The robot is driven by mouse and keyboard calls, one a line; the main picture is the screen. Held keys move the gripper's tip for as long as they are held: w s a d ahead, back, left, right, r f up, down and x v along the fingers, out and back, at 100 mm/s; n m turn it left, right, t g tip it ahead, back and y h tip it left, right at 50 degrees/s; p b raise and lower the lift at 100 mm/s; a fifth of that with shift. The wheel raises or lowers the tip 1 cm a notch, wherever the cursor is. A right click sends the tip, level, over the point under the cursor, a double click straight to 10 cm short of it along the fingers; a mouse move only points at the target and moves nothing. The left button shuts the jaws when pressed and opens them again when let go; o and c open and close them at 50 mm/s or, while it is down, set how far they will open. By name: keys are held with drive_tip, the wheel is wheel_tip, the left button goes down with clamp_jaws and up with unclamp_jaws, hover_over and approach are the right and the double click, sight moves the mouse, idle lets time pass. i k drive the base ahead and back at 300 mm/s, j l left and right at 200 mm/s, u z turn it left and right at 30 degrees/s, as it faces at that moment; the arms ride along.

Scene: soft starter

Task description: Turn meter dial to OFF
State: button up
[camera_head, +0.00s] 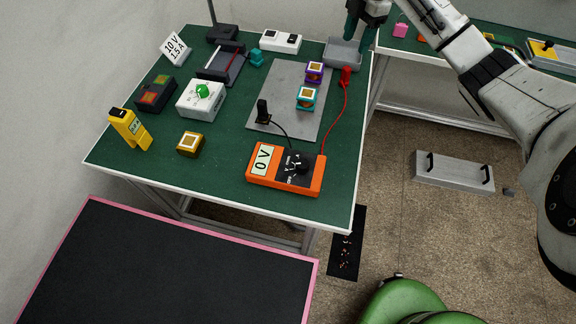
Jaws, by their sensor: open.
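The orange meter (267,181) lies near the front right of the green-topped table, its screen (264,160) reading 0 V. Its black dial (295,164) sits on the dark right part of its face; the dial's setting is too small to read. A black probe (263,112) and a red probe (346,77) stand on the table, wired to the meter. My gripper (356,32) is at the top of the view, above the table's back right corner and well apart from the meter. It is open and no object shows in it.
A grey plate (290,122) with purple (315,71) and teal (306,98) blocks lies behind the meter. A white box with a green knob (201,99), a yellow tester (129,128) and a brown block (190,144) stand left. A grey tray (343,53) is near my gripper.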

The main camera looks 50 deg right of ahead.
sight(301, 167)
drive_tip(key=k+j+z, duration=0.15)
drive_tip(key=j, duration=0.25)
drive_tip(key=j+z, duration=0.1)
drive_tip(key=j, duration=0.3)
drive_tip(key=k+j+z, duration=0.15)
drive_tip(key=j, duration=0.25)
drive_tip(key=k+j+z, duration=0.1)
drive_tip(key=j, duration=0.25)
